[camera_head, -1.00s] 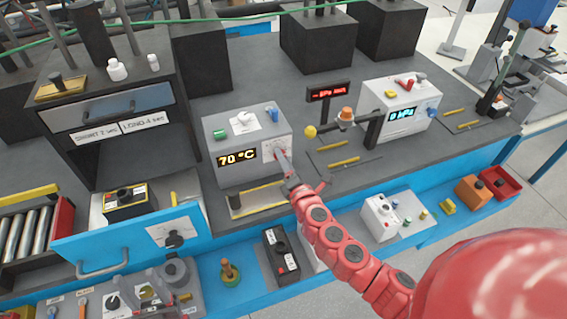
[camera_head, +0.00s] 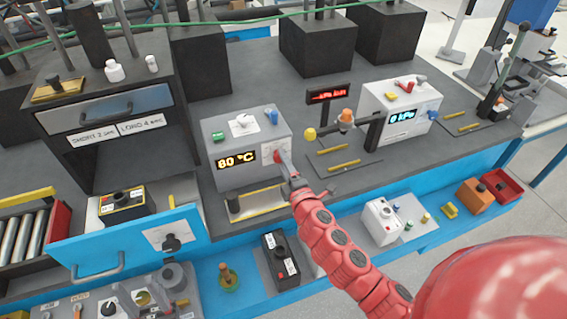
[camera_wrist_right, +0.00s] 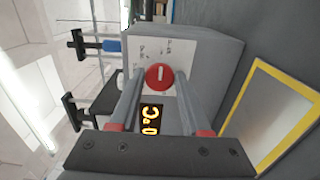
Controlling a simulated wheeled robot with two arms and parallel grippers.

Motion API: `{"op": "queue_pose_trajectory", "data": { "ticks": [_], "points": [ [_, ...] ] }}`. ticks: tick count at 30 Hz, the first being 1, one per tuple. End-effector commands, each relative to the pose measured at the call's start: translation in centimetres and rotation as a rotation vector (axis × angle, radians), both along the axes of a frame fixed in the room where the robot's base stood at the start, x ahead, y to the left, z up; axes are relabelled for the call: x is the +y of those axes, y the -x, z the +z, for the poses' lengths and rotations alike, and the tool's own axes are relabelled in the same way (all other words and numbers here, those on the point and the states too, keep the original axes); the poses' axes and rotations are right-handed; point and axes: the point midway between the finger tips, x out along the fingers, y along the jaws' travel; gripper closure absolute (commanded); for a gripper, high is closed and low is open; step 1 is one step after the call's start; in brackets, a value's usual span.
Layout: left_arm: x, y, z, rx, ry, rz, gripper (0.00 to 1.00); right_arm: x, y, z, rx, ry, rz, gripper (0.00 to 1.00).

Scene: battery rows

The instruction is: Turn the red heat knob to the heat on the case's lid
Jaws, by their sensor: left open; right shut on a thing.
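The red heat knob (camera_head: 282,157) is on the front of a grey heater case (camera_head: 235,178), right of its orange display (camera_head: 237,159), which seems to read 80 °C. The case's top carries a white plate (camera_head: 243,124) with a small dial; its markings are too small to read. My right gripper (camera_head: 287,167) reaches the knob from the front. In the right wrist view the red knob (camera_wrist_right: 159,77) sits between the fingertips of my right gripper (camera_wrist_right: 158,82), on a white scale plate, its pale pointer mark near upright. My left gripper is not in view.
A green button (camera_head: 218,137) and a blue part (camera_head: 273,117) sit on the case top. A yellow-edged tray (camera_head: 255,212) lies in front. A second machine (camera_head: 398,104) with a 0 kPa display stands right. A blue drawer (camera_head: 130,245) is open at left.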

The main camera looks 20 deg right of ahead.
Motion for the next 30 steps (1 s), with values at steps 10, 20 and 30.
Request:
{"op": "queue_pose_trajectory", "data": {
  "ticks": [10, 20, 30],
  "points": [
    [0.0, 0.0, 0.0, 0.000, 0.000, 0.000, 0.50, -0.1, 0.0, -0.1, 0.001, -0.001, -0.002, 0.44],
    [0.0, 0.0, 0.0, 0.000, 0.000, 0.000, 0.50, 0.0, 0.0, 0.0, 0.001, -0.001, -0.001, 0.25],
    [0.0, 0.0, -0.7, 0.000, 0.000, 0.000, 0.50, -0.2, 2.9, -0.3, 0.002, 0.000, -0.001, 0.25]
  ]
}}
